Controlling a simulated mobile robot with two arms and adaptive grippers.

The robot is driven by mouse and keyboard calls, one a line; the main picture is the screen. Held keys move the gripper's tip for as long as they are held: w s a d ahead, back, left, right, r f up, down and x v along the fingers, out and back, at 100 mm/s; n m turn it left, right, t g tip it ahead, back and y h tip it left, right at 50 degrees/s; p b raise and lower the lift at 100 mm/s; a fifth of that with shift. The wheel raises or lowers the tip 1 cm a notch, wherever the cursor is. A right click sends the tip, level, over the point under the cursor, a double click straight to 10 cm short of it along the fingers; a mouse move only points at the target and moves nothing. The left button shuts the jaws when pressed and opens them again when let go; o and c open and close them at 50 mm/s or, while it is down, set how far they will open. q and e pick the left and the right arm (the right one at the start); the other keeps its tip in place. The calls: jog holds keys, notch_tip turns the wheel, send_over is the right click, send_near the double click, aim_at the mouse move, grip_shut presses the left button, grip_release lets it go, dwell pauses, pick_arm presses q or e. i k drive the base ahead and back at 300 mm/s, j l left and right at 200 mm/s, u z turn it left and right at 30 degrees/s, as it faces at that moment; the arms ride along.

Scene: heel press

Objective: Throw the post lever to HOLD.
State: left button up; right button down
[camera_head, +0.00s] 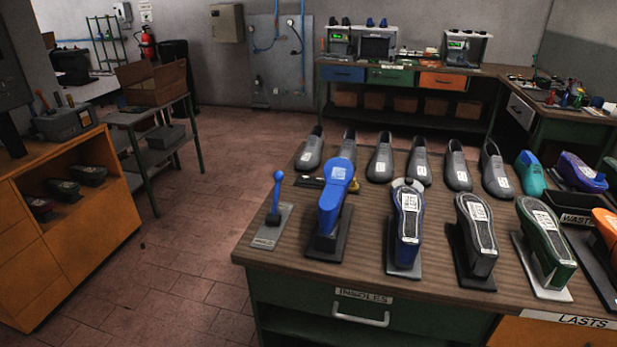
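A lever with a blue ball top and blue stem (276,195) stands nearly upright on a flat grey plate (271,228) at the left end of the wooden workbench. The plate carries a small label near its front, too small to read. I cannot tell which marking the lever points to. Just to its right, a blue last-shaped post (328,213) stands tilted on a dark base. Neither of my grippers shows in the head view.
More lasts stand to the right, including a blue-and-grey one (407,215) and a green one (545,243). Several grey shoes (311,150) line the back of the workbench (290,262). An orange cabinet (70,250) stands at left.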

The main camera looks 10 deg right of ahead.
aim_at(279, 175)
jog(key=i+j+z, duration=0.15)
jog(key=j, duration=0.2)
jog(key=i+j+z, duration=0.15)
jog(key=j, duration=0.25)
jog(key=i+j+z, duration=0.1)
jog(key=j, duration=0.25)
jog(key=i+j+z, duration=0.15)
jog(key=j, duration=0.3)
jog(key=i+j+z, duration=0.15)
jog(key=j, duration=0.25)
jog(key=i+j+z, duration=0.15)
jog(key=j, duration=0.3)
jog(key=i+j, duration=0.1)
jog(key=j, duration=0.85)
jog(key=i+j, duration=0.15)
jog(key=j, duration=0.85)
jog(key=i, duration=0.05)
